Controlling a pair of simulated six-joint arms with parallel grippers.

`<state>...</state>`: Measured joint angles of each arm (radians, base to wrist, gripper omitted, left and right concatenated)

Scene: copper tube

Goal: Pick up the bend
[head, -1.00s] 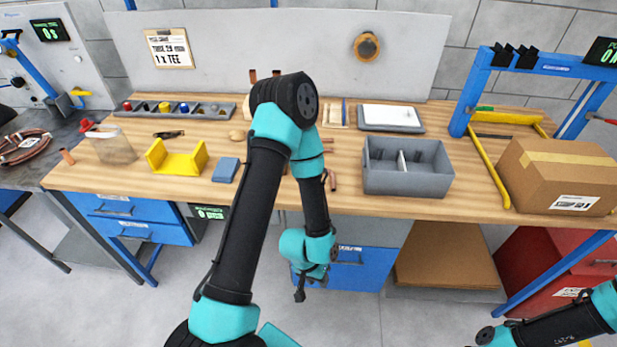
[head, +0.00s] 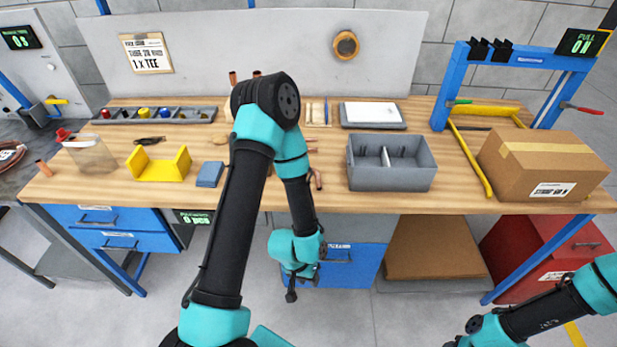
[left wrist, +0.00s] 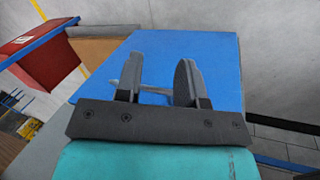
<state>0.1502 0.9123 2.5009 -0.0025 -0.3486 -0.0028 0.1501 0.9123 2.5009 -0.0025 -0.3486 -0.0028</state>
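Copper pieces (head: 318,180) lie on the bench just right of my left forearm, partly hidden by it. They are too small and covered for me to tell which one is the bend. My left gripper (head: 291,290) hangs low in front of the bench, below its top and before the blue drawers. In the left wrist view the gripper (left wrist: 158,82) has its two fingers apart with nothing between them, facing a blue drawer front (left wrist: 215,75).
A grey divided bin (head: 391,180) stands right of the copper pieces. A yellow cradle (head: 160,170) and blue block (head: 210,174) are on the left. A cardboard box (head: 545,165) and blue frame (head: 450,90) are on the right. The bench's front edge lies above my left gripper.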

